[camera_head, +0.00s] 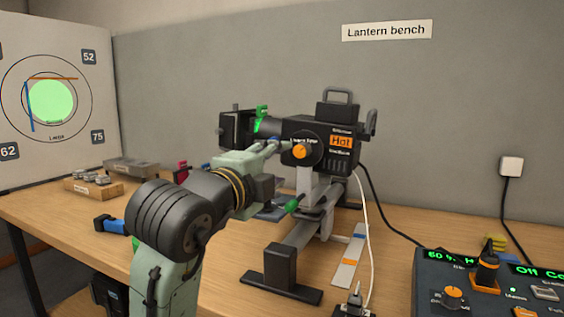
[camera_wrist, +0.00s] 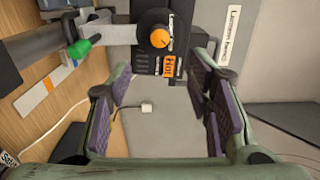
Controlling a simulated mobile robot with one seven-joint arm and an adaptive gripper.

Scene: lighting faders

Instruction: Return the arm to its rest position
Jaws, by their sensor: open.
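My arm reaches from the lower left of the head view toward a black lantern (camera_head: 318,130) on a stand. My gripper (camera_head: 275,150) is in front of the lantern, close to its orange-capped knob (camera_head: 300,151). In the wrist view my gripper (camera_wrist: 172,95) is open, with its purple-padded fingers apart and nothing between them. The lantern's orange knob (camera_wrist: 159,38) and its orange "Hot" label (camera_wrist: 170,63) lie beyond the fingertips there. Whether any finger touches the lantern cannot be told.
A green-handled lever (camera_head: 292,206) is below my gripper. A control console (camera_head: 470,285) stands at the lower right. A white cable (camera_head: 362,205) hangs by the stand.

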